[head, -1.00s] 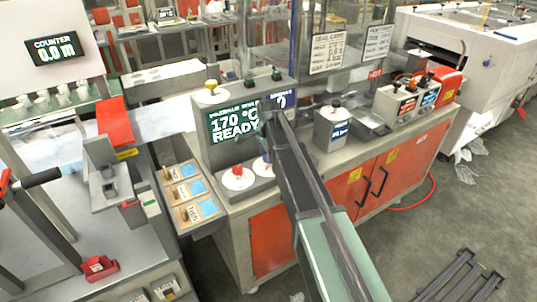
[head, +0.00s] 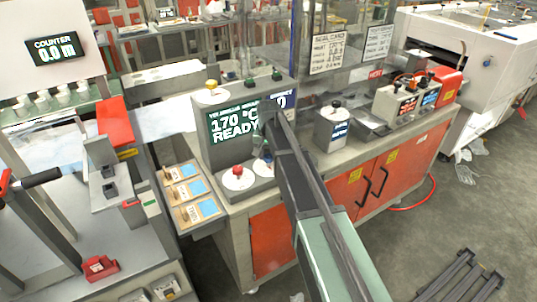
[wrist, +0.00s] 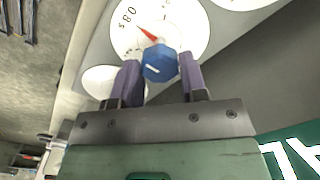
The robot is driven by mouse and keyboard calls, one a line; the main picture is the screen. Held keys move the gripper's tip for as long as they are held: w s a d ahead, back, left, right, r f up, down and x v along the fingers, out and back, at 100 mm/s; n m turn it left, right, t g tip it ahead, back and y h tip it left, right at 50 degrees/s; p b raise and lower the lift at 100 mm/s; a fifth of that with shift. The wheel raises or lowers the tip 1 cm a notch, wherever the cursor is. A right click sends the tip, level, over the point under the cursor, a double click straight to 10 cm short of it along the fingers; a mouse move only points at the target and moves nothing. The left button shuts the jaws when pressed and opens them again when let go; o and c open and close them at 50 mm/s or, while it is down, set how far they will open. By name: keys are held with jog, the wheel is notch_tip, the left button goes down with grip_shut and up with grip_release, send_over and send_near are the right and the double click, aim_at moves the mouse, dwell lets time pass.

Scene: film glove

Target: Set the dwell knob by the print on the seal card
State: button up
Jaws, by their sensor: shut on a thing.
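The blue dwell knob (wrist: 160,63) sits in the middle of a white dial (wrist: 193,35) in the wrist view. My gripper (wrist: 160,78) is shut on it, with a purple-grey finger on each side. A red pointer (wrist: 148,34) on the dial points up-left, toward turned print that looks like "0.8 s". In the head view my arm hides most of this dial and the fingertips. The seal card (head: 327,50) hangs on the clear guard behind the machine. Its heading is readable, but its smaller lines are too blurred to read surely.
The machine's screen (head: 232,127) reads 170 °C READY. A red-knobbed dial (head: 237,177) lies left of my gripper. A second card (head: 378,42) hangs right of the seal card. Labelled trays (head: 188,190) are at the left.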

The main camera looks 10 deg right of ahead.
aim_at(268, 156)
jog(key=n, duration=1.2)
jog(key=shift+a, duration=0.1)
dwell(0.4)
jog(key=o, duration=0.9)
notch_tip(268, 156, up, 11)
jog(key=p, duration=1)
jog(key=shift+f+p, duration=0.1)
jog(key=shift+p, duration=0.3)
